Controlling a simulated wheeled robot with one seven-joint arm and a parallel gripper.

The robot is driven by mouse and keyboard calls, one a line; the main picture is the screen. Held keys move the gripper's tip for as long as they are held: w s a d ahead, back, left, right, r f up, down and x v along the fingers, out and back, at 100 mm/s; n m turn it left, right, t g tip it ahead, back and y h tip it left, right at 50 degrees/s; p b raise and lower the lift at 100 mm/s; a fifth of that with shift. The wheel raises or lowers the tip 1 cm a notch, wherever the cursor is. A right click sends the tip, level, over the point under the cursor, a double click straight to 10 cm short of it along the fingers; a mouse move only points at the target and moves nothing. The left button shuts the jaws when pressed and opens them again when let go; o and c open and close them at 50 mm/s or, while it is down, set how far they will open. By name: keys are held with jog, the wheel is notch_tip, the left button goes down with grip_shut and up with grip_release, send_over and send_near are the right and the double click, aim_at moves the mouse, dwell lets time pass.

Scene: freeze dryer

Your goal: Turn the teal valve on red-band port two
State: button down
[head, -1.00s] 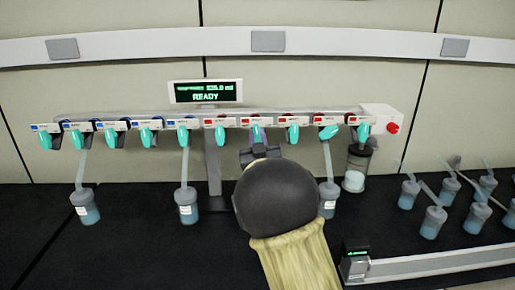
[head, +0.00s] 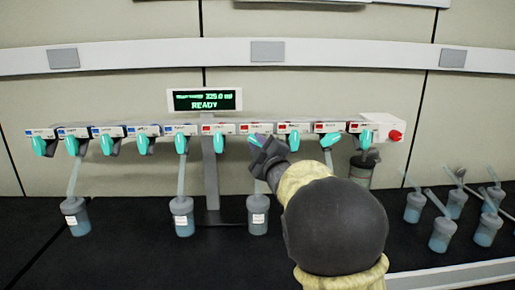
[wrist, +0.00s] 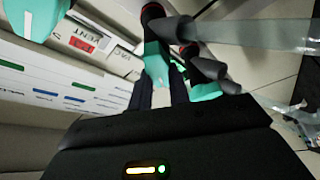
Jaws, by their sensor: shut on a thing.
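The teal valve (head: 256,140) on the second red-band port from the left is mostly covered by my gripper (head: 264,150) in the head view. My gripper reaches it from the lower right, tilted, and is shut on its handle. In the wrist view, the teal handle (wrist: 155,65) sits between the fingers (wrist: 160,95). The finger ends and the handle's exact angle are partly hidden in the head view. A flask (head: 258,215) hangs below this port.
Neighbouring teal valves stand close on the left (head: 219,142) and right (head: 294,141). More flasks hang on the left (head: 181,215), and loose flasks stand at right (head: 442,235). A display (head: 205,100) reads READY. The black bench (head: 130,250) is clear at front left.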

jog(key=shift+f+n, duration=0.15)
jog(key=shift+n, duration=0.25)
jog(key=c, duration=1.3)
grip_release()
jog(key=shift+s, duration=0.1)
jog(key=b+v, duration=0.3)
jog(key=v, duration=1.4)
jog(key=shift+d, duration=0.25)
